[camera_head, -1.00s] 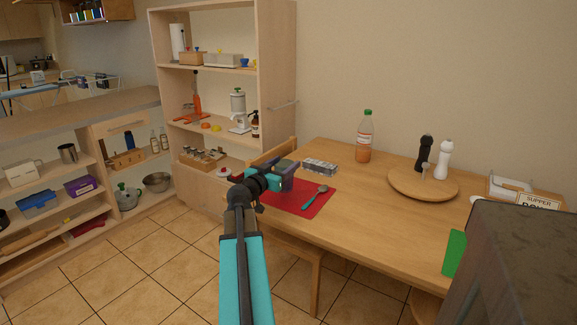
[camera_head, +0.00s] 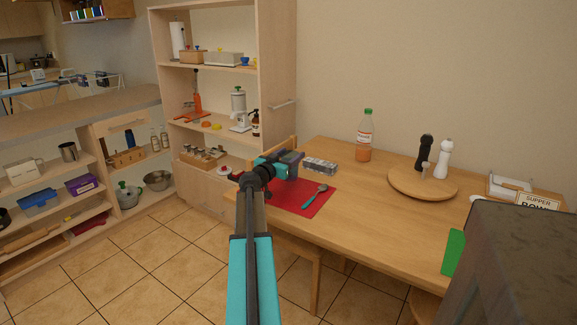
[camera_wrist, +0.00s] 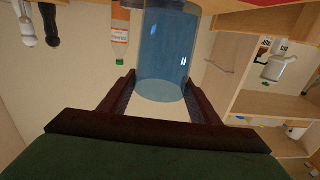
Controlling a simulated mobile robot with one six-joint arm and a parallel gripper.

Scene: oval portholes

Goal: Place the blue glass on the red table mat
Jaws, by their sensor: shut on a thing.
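The blue glass (camera_wrist: 166,45) is see-through and sits between the two fingers of my gripper (camera_wrist: 160,84), which is shut on it. The wrist view is upside down; the glass's far end is cut off at the top edge. In the head view my gripper (camera_head: 284,163) is over the far left part of the red table mat (camera_head: 290,198), and the glass is hard to make out there. I cannot tell whether the glass touches the mat.
A teal-handled spoon (camera_head: 315,196) lies on the mat's right part. A small patterned box (camera_head: 320,165) is just behind the mat. An orange bottle (camera_head: 364,138) and a round board (camera_head: 422,184) with two mills stand further right. The front middle of the table is clear.

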